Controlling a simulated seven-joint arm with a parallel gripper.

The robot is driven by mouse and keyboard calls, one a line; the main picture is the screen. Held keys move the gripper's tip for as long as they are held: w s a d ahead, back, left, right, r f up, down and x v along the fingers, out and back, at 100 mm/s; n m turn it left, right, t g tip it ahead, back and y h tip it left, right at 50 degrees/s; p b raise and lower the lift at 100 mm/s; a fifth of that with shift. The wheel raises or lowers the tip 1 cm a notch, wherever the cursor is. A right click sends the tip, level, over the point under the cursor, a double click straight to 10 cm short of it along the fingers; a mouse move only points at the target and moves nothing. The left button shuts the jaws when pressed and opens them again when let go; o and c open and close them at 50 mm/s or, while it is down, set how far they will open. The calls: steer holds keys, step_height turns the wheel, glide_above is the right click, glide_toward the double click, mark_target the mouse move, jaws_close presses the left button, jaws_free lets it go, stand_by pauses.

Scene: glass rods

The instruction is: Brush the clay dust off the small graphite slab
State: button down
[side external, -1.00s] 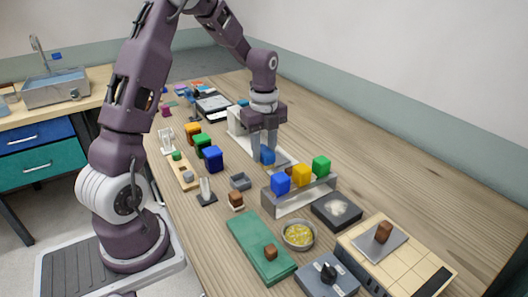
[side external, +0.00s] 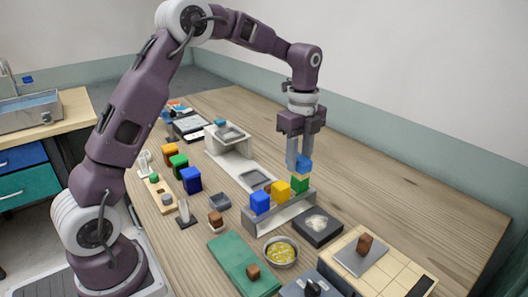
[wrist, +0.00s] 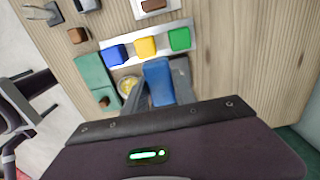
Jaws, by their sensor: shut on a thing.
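The small graphite slab (side external: 317,228) is a dark, low block on the table in the side view, with a pale patch of dust on its top. My gripper (side external: 299,161) is shut on a blue block-like piece (side external: 304,164), which looks like the brush and shows a tan strip at its underside. It hangs above and behind the slab, just over the green block on the rack, apart from the slab. The blue piece also shows between my fingers in the wrist view (wrist: 157,78).
A pale rack (side external: 285,213) carrying blue, yellow and green (side external: 300,185) blocks stands right beside the slab. A bowl of yellow bits (side external: 281,251), a green mat (side external: 240,265) and a tiled board (side external: 385,262) lie nearer. The table's right side is clear.

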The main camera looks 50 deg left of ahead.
steer(key=w+d, duration=0.3)
steer(key=d, duration=0.7)
steer(key=shift+s+f, duration=0.1)
steer(key=shift+f, duration=5.9)
steer(key=shift+a+f, duration=0.45)
steer(key=shift+f, duration=0.15)
steer(key=shift+a, duration=2.65)
steer(key=shift+d, duration=3.1)
steer(key=shift+s, duration=0.35)
steer(key=shift+a, duration=3.4)
steer(key=shift+d, duration=3.3)
step_height(320, 180, up, 8)
